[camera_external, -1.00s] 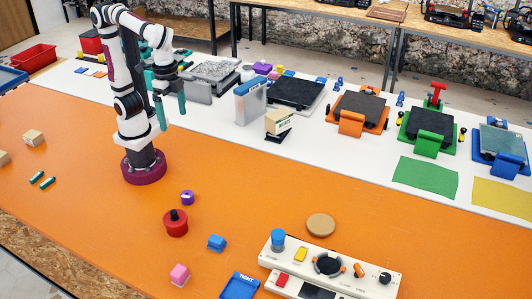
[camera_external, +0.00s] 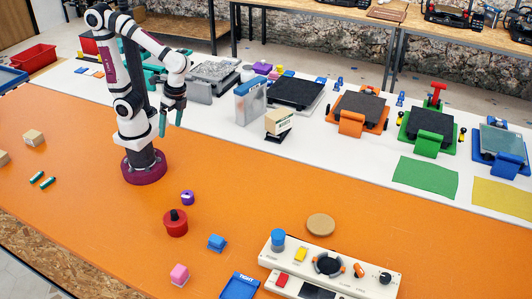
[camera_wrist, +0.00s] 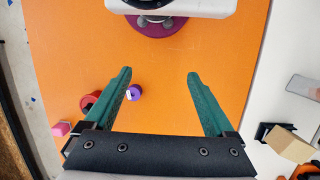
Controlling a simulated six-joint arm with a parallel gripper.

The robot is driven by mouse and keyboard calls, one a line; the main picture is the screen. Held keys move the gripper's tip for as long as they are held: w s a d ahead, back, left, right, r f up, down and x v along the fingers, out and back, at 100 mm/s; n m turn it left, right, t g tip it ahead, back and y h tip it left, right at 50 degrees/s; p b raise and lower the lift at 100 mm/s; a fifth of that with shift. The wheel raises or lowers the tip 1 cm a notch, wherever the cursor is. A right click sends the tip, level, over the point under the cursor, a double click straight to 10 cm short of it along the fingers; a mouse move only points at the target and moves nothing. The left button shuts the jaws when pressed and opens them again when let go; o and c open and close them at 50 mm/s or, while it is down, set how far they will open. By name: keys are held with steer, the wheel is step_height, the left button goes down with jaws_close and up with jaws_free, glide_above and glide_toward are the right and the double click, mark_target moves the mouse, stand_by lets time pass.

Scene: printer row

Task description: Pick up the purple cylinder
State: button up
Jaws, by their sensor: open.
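The purple cylinder (camera_external: 187,198) stands on the orange table in front of my base, just behind the red round piece with a black knob (camera_external: 175,223). It also shows in the wrist view (camera_wrist: 134,93), near the inner side of the left finger. My gripper (camera_external: 171,118) hangs in the air above and behind the cylinder, fingers pointing down. In the wrist view my gripper (camera_wrist: 160,75) has its two green fingers wide apart with nothing between them. The red piece is partly hidden behind the left finger there.
A blue block (camera_external: 216,242), a pink block (camera_external: 180,274) and a tan disc (camera_external: 320,225) lie on the orange table. A control panel (camera_external: 330,268) stands at the front. A cardboard box (camera_external: 278,122) sits on a black stand. Orange surface around the cylinder's right side is clear.

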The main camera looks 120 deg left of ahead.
steer(key=w+a+f+n+g+h, duration=0.1)
steer(key=w+f+n+h, duration=0.45)
steer(key=n, duration=0.35)
steer(key=n+t+h, duration=0.4)
steer(key=n+h, duration=0.2)
steer(key=n, duration=0.4)
glide_toward(187, 194)
steer(key=x, duration=1)
steer(key=shift+f, duration=0.1)
jaws_close()
